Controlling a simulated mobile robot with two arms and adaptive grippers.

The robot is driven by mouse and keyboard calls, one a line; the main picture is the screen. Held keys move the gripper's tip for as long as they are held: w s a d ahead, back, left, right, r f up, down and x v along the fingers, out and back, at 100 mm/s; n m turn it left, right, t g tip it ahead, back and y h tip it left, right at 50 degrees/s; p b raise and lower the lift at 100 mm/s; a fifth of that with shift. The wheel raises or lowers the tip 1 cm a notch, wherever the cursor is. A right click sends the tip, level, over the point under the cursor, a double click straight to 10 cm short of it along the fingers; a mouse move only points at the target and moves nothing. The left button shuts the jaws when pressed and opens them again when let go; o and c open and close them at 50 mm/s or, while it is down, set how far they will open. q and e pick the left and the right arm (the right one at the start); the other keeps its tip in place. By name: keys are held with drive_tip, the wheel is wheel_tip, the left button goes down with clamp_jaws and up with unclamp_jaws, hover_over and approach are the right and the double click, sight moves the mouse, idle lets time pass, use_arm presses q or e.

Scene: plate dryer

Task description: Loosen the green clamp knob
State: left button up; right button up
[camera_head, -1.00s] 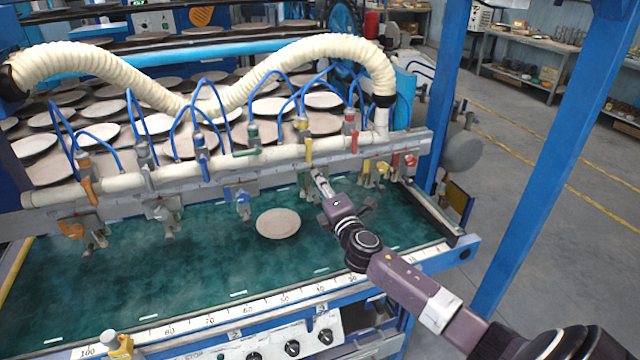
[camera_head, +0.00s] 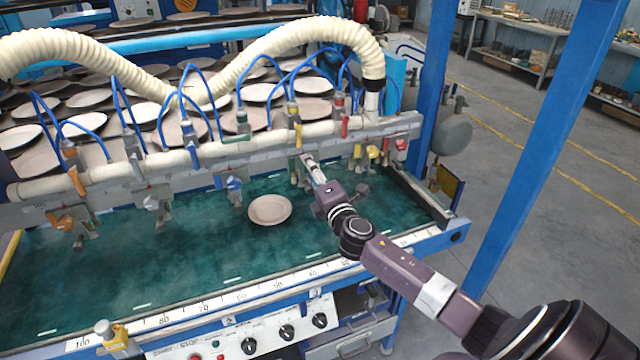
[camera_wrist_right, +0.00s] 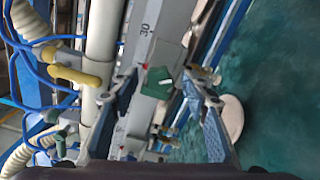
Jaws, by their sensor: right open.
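The green clamp knob (camera_wrist_right: 157,83) shows in the right wrist view as a small dark green block beside the grey rail marked 30. My right gripper (camera_wrist_right: 160,88) is open, with one finger on each side of the knob. I cannot tell whether either finger touches it. In the head view my right gripper (camera_head: 312,170) reaches in from the lower right to the rail's front side and hides the green knob. My left gripper is not in view.
Blue (camera_head: 235,184), orange (camera_head: 66,222) and yellow (camera_head: 372,152) clamp knobs line the rail (camera_head: 210,173). Above are valve handles, including a yellow one (camera_head: 298,135), and blue hoses. A round plate (camera_head: 270,209) lies on the green belt (camera_head: 180,262), otherwise largely clear in front.

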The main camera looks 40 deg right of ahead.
drive_tip(key=v, duration=1.1)
drive_tip(key=shift+s+f, duration=0.1)
